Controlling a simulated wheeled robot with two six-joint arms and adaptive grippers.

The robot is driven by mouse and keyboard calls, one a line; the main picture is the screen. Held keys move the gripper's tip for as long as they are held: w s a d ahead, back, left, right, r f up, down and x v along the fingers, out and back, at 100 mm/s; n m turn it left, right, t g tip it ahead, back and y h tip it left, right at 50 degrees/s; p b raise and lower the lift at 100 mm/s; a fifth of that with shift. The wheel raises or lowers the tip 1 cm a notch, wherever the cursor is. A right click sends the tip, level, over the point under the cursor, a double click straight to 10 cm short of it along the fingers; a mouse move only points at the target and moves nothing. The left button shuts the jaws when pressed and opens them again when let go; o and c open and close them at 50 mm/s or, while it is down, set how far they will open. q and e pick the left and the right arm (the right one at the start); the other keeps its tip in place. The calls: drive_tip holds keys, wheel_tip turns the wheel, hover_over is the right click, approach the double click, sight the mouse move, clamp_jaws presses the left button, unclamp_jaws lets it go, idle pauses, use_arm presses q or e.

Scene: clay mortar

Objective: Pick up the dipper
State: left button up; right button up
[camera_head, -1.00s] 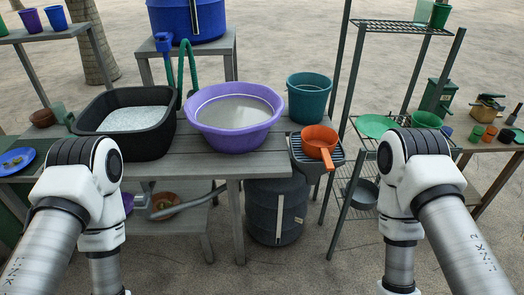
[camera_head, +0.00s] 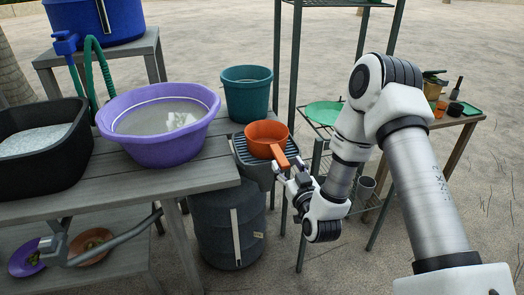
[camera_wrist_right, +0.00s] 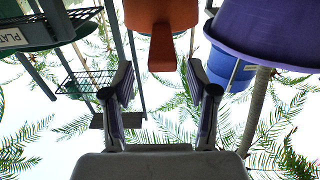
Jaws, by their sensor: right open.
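The orange dipper (camera_head: 265,135) sits on a small dark slatted rack (camera_head: 240,152) at the right end of the table. Its handle (camera_head: 281,158) points toward me, past the rack's edge. My right gripper (camera_head: 291,178) is open and empty, close to the handle's end. In the right wrist view the dipper (camera_wrist_right: 160,14) is at the top, its handle centred and its end between the tips of the open gripper (camera_wrist_right: 160,68). My left gripper is out of view.
A purple basin of water (camera_head: 160,146) and a black tub (camera_head: 72,150) stand left on the table (camera_head: 150,190). A teal bucket (camera_head: 247,102) is behind the dipper. A dark barrel (camera_head: 212,225) stands below. A metal shelf (camera_head: 290,75) rises close to my right arm.

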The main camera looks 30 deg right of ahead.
sight(273, 144)
drive_tip(key=x, duration=0.7)
drive_tip(key=shift+a+f, duration=0.15)
drive_tip(key=shift+f, duration=0.15)
clamp_jaws()
